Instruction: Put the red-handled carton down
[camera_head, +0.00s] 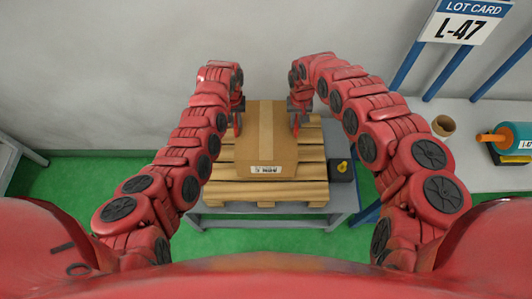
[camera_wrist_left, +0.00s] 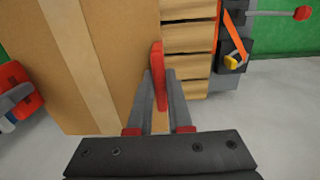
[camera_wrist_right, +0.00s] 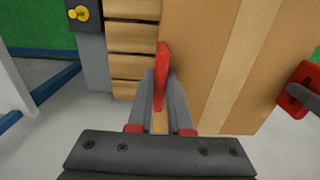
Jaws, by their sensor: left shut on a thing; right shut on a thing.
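A brown cardboard carton (camera_head: 266,140) with a tape strip and a white label is at or just over a wooden slatted pallet (camera_head: 310,170); I cannot tell whether it touches. My left gripper (camera_head: 238,122) is shut on the red handle (camera_wrist_left: 158,76) at the carton's left side. My right gripper (camera_head: 294,120) is shut on the red handle (camera_wrist_right: 162,74) at its right side. The carton also fills much of the left wrist view (camera_wrist_left: 120,50) and the right wrist view (camera_wrist_right: 205,60). Its underside is hidden.
The pallet lies on a grey table (camera_head: 270,209) in front of a plain wall. A dark box with a yellow knob (camera_head: 342,168) sits right of the pallet. A side bench at right holds a tape roll (camera_head: 443,126) and an orange-and-teal roller (camera_head: 505,137). A lot card sign (camera_head: 464,22) reads L-47.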

